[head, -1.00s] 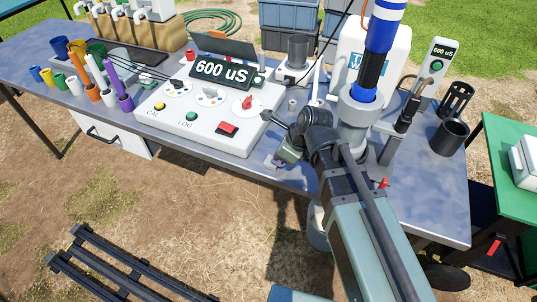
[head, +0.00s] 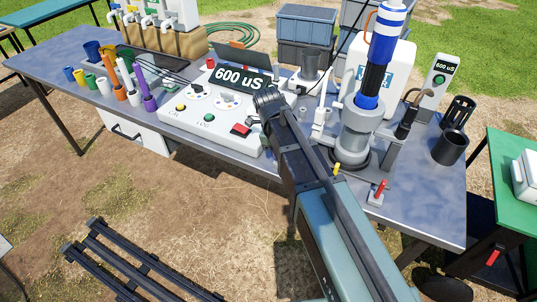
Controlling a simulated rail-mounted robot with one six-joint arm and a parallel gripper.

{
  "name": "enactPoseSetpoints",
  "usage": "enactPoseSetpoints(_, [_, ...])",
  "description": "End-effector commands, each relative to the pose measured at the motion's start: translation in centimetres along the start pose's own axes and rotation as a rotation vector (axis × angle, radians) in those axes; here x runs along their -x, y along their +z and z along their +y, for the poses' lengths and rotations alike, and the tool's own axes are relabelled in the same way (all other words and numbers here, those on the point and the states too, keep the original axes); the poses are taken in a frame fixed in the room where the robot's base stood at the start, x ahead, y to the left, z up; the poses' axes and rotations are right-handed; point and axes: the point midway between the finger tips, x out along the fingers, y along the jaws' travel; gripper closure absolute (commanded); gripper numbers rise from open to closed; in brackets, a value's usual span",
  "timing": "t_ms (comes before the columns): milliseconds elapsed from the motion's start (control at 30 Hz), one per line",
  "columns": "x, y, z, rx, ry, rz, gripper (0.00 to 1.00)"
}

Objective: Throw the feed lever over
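A small lever with a red handle (head: 380,187) stands upright on a grey base at the table's front edge, right of the grey pump-like column (head: 355,140). No label shows whether it is the feed lever. A small yellow handle (head: 336,169) sits at the column's foot. My gripper (head: 267,99) is at the right side of the white console (head: 190,118), well left of the red-handled lever. My wrist hides the fingers and part of the console, so I cannot see whether they are open or hold anything.
The console has a "600 uS" display (head: 238,78) and a red button (head: 240,130). Coloured tubes and cups (head: 120,80) stand left. A black cylinder (head: 450,147) and a display post (head: 436,80) stand right. My arm crosses the table's front edge.

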Motion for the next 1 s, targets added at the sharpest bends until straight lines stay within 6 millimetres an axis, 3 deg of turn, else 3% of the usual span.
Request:
enactPoseSetpoints(467, [-0.15,-0.42,-0.34,-0.012,0.005,0.019,1.00])
enactPoseSetpoints(500, [-0.15,-0.42,-0.34,-0.012,0.005,0.019,0.77])
enactPoseSetpoints(667, [-0.13,-0.41,-0.36,-0.012,0.004,0.018,0.53])
enactPoseSetpoints(1000, [0.42,-0.44,-0.40,-0.011,0.003,0.018,0.53])
